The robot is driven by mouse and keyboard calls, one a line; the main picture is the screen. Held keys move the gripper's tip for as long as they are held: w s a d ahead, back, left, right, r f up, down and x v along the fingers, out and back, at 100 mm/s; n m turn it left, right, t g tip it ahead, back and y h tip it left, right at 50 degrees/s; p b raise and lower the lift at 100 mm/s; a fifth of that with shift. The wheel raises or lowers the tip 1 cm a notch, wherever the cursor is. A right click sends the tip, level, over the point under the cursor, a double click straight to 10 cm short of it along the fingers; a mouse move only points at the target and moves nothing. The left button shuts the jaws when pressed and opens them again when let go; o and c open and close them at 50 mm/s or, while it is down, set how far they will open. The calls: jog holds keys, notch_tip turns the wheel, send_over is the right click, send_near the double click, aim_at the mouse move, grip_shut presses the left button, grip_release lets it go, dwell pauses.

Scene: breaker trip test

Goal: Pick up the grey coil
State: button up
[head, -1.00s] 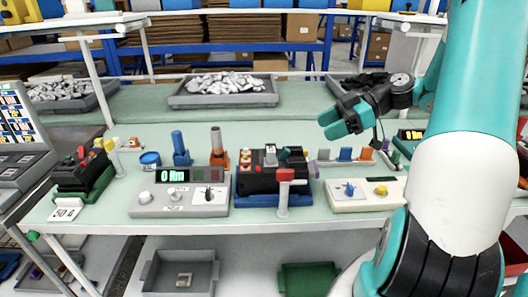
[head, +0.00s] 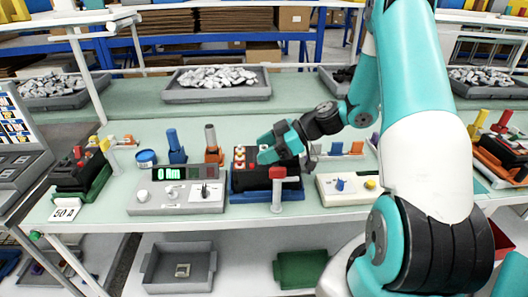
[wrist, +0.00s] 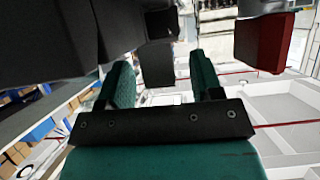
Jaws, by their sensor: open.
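My gripper (head: 267,148) is open over the top of the black breaker block (head: 258,178) on its blue base. In the wrist view its two green fingers (wrist: 161,80) stand apart, with a dark grey block (wrist: 157,62) showing beyond the gap between them. I cannot tell whether the fingers touch anything. No part that is clearly the grey coil can be made out. The top right of the breaker is hidden behind the gripper. A small pale square ring (head: 183,270) lies in the grey bin below the table; I cannot tell what it is.
A red-topped post (head: 278,183) stands just in front of the breaker. A meter box (head: 177,198) with a green display is to the left and a cream control box (head: 345,188) to the right. Orange and blue posts stand behind the meter. A green bin (head: 300,268) is below.

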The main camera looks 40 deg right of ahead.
jog(key=shift+w+a+f, duration=0.15)
jog(key=shift+a, duration=0.05)
jog(key=c, duration=1)
